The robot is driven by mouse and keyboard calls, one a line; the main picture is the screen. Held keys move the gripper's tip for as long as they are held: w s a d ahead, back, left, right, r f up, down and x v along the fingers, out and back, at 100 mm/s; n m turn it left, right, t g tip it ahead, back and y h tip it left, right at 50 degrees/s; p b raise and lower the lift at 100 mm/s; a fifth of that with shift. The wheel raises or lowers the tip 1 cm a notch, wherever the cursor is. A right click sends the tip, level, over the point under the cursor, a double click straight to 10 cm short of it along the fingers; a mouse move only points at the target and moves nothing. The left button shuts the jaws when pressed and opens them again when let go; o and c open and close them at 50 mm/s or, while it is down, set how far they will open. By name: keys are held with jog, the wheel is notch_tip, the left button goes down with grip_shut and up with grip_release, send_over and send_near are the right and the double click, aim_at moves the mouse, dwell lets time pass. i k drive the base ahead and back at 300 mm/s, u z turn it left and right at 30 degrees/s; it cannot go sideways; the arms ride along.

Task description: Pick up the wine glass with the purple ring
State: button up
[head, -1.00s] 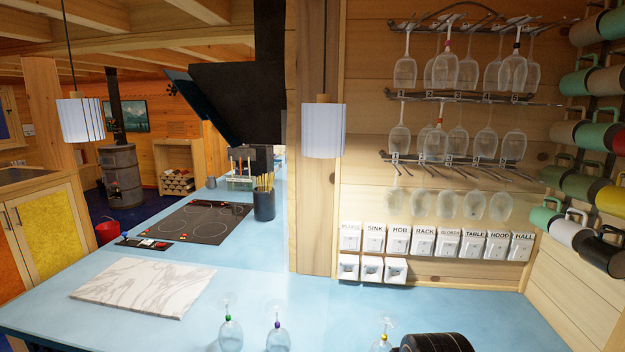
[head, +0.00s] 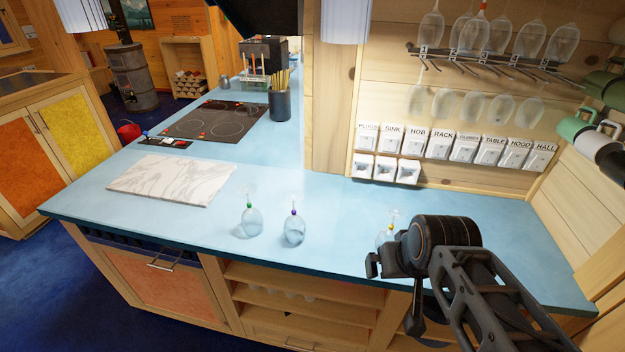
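The wine glass with the purple ring (head: 293,231) stands upside down on the blue counter (head: 215,222), near its front edge, with its bowl down and its foot up. The purple ring is on its stem. A glass with a green ring (head: 250,221) stands upside down to its left. A glass with a yellow ring (head: 384,236) is to its right, partly hidden behind my arm. My gripper (head: 374,264) is at the counter's front edge, to the right of the purple-ringed glass and apart from it. Its fingers are too small and dark to read.
A marble board (head: 173,180) lies left on the counter, with a hob (head: 214,122) and a utensil holder (head: 280,104) behind. Labelled switches (head: 450,146) and racks of hanging glasses (head: 500,62) are on the back wall. Open shelves (head: 300,297) lie below the counter.

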aim_at(294, 227)
jog(key=u, duration=0.15)
jog(key=i, duration=0.35)
jog(key=u, duration=2.4)
